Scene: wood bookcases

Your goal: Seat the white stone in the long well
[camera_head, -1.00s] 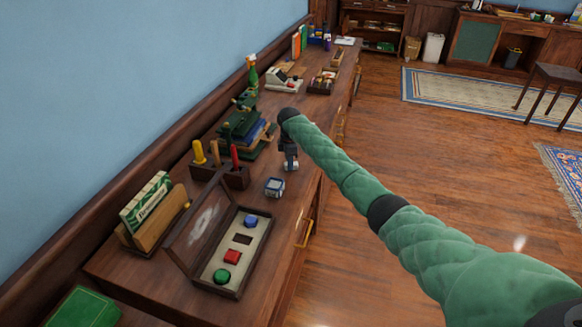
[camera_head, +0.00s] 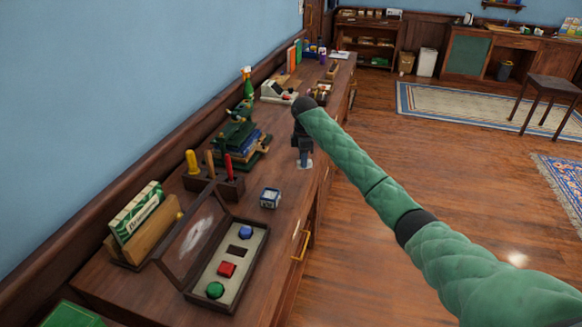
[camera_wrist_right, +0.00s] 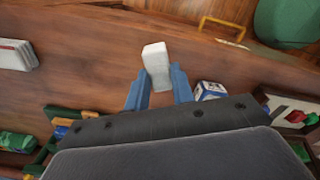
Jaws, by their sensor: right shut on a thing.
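My right gripper (camera_head: 304,162) is over the desk, near its front edge, beyond the open wooden box (camera_head: 262,243). In the right wrist view its blue fingers (camera_wrist_right: 158,88) are shut on a white stone (camera_wrist_right: 155,57), an oblong block. In the head view the stone is mostly hidden by the gripper. The box holds a blue stone (camera_head: 246,232), a red stone (camera_head: 227,269) and a green stone (camera_head: 215,290) in a pale insert. An empty dark oblong well (camera_head: 239,250) lies between the blue and red stones. My left gripper does not show.
A small blue and white block (camera_head: 270,197) stands on the desk between the gripper and the box. Bare desk (camera_head: 275,222) lies right of the box.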

